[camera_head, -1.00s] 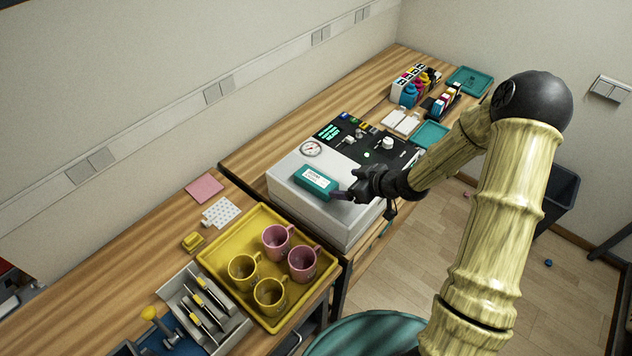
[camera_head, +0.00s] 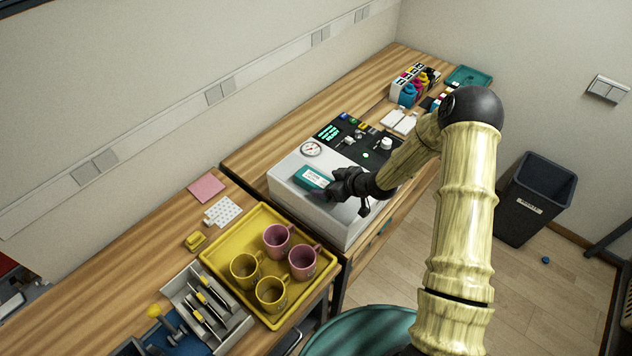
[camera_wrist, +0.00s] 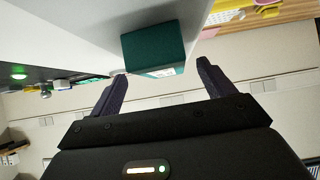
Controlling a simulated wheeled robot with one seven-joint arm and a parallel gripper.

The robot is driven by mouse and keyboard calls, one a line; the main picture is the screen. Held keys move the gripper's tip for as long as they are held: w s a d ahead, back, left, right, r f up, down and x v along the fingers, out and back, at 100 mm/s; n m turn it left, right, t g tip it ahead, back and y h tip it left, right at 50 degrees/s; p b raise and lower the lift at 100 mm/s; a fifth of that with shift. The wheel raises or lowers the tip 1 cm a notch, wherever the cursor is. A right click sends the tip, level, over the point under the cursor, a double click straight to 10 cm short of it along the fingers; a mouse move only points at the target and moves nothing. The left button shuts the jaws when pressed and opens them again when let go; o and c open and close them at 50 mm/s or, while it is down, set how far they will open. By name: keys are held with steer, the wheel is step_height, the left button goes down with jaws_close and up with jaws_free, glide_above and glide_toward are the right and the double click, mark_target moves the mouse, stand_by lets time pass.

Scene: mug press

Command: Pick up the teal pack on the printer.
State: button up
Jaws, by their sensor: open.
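The teal pack (camera_head: 311,177) with a white label lies on top of the white and black printer (camera_head: 300,199), near its front left. My gripper (camera_head: 333,183) is at the right end of the pack, just above the printer top. In the wrist view the pack (camera_wrist: 153,50) stands ahead of the fingers, and the open gripper (camera_wrist: 160,80) has one finger to each side of its near end. I cannot tell whether a finger touches it. My gripper and arm hide part of the printer in the head view.
A yellow tray (camera_head: 221,257) with pink and yellow mugs stands left of the printer. A pink sheet (camera_head: 206,188) and a white dotted card (camera_head: 222,211) lie behind it. Ink bottles (camera_head: 408,94) stand at the far end. A dark bin (camera_head: 537,195) stands on the floor.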

mark_target(321, 182)
steer(key=p+x, duration=0.1)
steer(key=x, duration=0.2)
steer(key=shift+a+r+p, duration=0.1)
steer(key=shift+a+p, duration=0.2)
steer(key=shift+p, duration=0.1)
steer(key=shift+w+a+f, duration=0.25)
steer(key=shift+w+f, duration=0.1)
steer(key=shift+w, duration=0.05)
steer(key=shift+d, duration=0.15)
steer(key=shift+s, duration=0.15)
steer(key=shift+a, duration=0.2)
steer(key=shift+d, duration=0.1)
steer(key=c, duration=1.3)
steer(key=shift+r, duration=0.1)
